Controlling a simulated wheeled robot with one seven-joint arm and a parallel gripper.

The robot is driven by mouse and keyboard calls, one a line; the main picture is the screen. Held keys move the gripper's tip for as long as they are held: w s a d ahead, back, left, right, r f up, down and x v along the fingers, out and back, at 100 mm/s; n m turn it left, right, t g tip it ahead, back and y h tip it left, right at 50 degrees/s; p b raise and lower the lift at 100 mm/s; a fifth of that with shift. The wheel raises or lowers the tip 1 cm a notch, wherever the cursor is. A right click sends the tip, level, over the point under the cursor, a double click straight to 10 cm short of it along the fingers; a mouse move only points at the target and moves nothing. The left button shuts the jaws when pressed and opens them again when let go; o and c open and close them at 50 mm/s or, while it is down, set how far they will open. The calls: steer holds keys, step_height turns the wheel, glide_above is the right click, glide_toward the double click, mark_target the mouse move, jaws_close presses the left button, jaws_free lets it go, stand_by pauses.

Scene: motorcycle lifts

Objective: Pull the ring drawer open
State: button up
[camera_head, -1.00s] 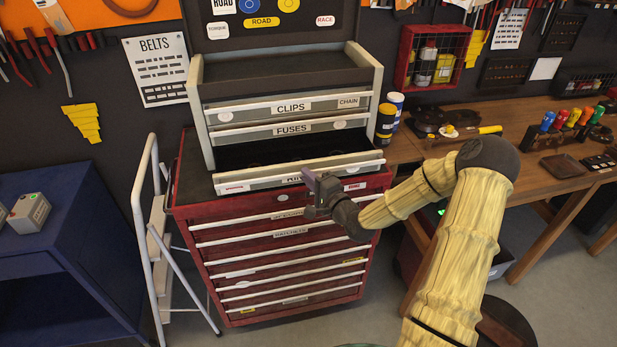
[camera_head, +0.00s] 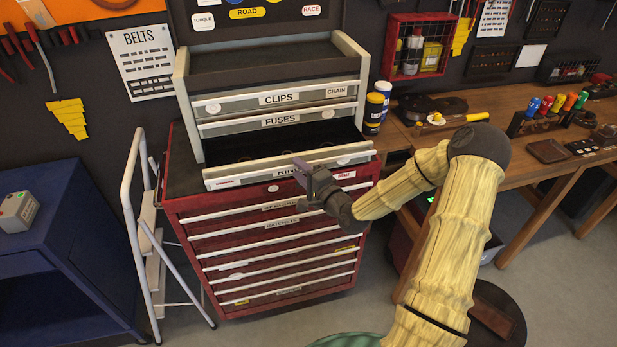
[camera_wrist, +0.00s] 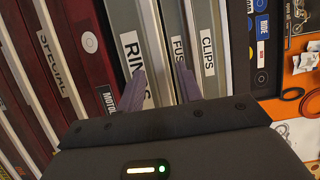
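The ring drawer (camera_head: 232,176), with a pale front rail and a partly covered label, stands pulled out from the grey top chest. Its dark inside shows behind the front. My gripper (camera_head: 303,167) is at the middle of that front, over part of the label. In the wrist view my gripper (camera_wrist: 161,75) has its two purple fingers spread apart. One is by the RINGS label (camera_wrist: 132,55), the other by the FUSES label (camera_wrist: 179,52). The drawer's pale rail (camera_wrist: 152,30) runs between them. Contact between fingers and rail cannot be made out.
The closed FUSES drawer (camera_head: 235,127) and CLIPS drawer (camera_head: 235,105) are above. The red cabinet (camera_head: 210,225) is below. A white step ladder (camera_head: 140,235) stands at left, beside a blue cabinet (camera_head: 70,235). Cans (camera_head: 373,112) and a wooden bench (camera_head: 480,125) are at right.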

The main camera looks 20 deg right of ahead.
steer(key=p+v, duration=0.5)
steer(key=v, duration=1.2)
steer(key=shift+s+d+f, duration=0.1)
steer(key=shift+d, duration=0.1)
steer(key=shift+s, duration=0.1)
steer(key=shift+a, duration=0.1)
